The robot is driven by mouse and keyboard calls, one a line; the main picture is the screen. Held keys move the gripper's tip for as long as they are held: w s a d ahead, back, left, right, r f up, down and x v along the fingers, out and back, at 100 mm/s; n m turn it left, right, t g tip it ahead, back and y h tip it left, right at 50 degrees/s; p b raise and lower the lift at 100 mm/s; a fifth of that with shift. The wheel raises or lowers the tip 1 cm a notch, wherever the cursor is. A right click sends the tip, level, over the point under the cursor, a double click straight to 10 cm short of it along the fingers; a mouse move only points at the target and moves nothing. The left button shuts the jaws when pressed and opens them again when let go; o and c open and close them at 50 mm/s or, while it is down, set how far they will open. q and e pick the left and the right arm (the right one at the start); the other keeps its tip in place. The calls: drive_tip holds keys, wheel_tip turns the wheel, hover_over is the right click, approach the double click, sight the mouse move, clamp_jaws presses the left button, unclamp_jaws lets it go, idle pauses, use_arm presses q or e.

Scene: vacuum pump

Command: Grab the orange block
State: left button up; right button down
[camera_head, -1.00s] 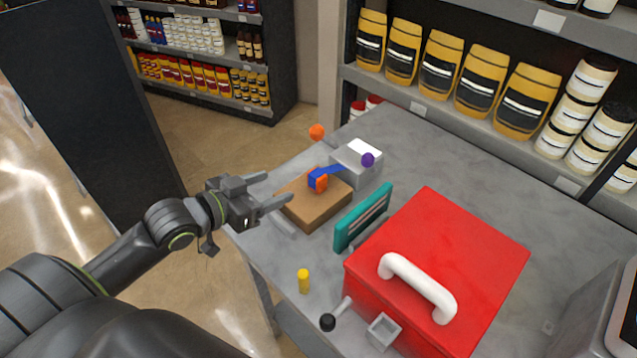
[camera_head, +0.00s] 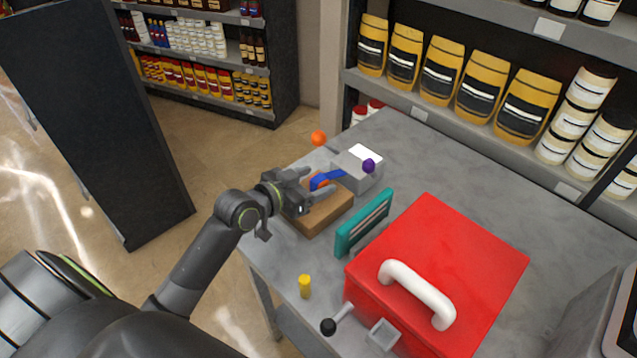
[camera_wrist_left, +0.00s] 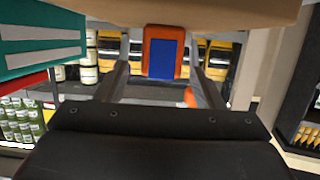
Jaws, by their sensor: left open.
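The orange block (camera_wrist_left: 148,50) has a blue face toward me and shows between the two fingers in the left wrist view. In the head view, the orange block (camera_head: 320,176) is by the brown box (camera_head: 327,216), with the blue piece against it, and is partly hidden by the gripper. My left gripper (camera_head: 319,184) is open, with its fingers reaching around the block from the left. The pictures do not show whether either finger touches it. My right gripper is not in view.
A grey box (camera_head: 345,169) with a purple ball (camera_head: 369,165) stands just beyond. A teal panel (camera_head: 364,224) and a red case (camera_head: 440,260) with a white handle are to the right. A yellow cylinder (camera_head: 305,286) is near the table's front edge. An orange ball (camera_head: 318,138) is behind.

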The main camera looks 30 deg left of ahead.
use_arm(q)
drive_tip(key=shift+x, duration=1.05)
drive_tip(key=shift+a, duration=0.1)
